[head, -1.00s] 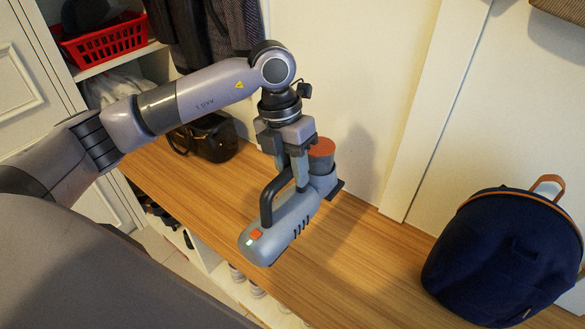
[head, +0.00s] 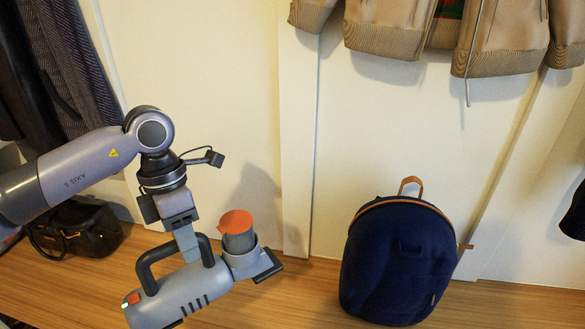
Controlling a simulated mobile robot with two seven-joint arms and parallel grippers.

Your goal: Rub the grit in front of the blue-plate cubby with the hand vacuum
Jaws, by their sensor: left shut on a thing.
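The hand vacuum (head: 185,298) is grey with a black handle, an orange-capped cup and a dark flat nozzle. My left gripper (head: 188,245) is shut on the hand vacuum at its handle and holds it over the wooden bench. The nozzle end points right. Whether the vacuum touches the bench is hard to tell. My right gripper is not in view. No grit, blue plate or cubby shows in the head view now.
A dark blue backpack (head: 398,262) stands on the wooden bench (head: 308,300) against the wall, right of the vacuum. A black bag (head: 82,228) sits at the left. Tan jackets (head: 400,28) hang above, and dark clothes (head: 62,65) hang at upper left. Bench between vacuum and backpack is clear.

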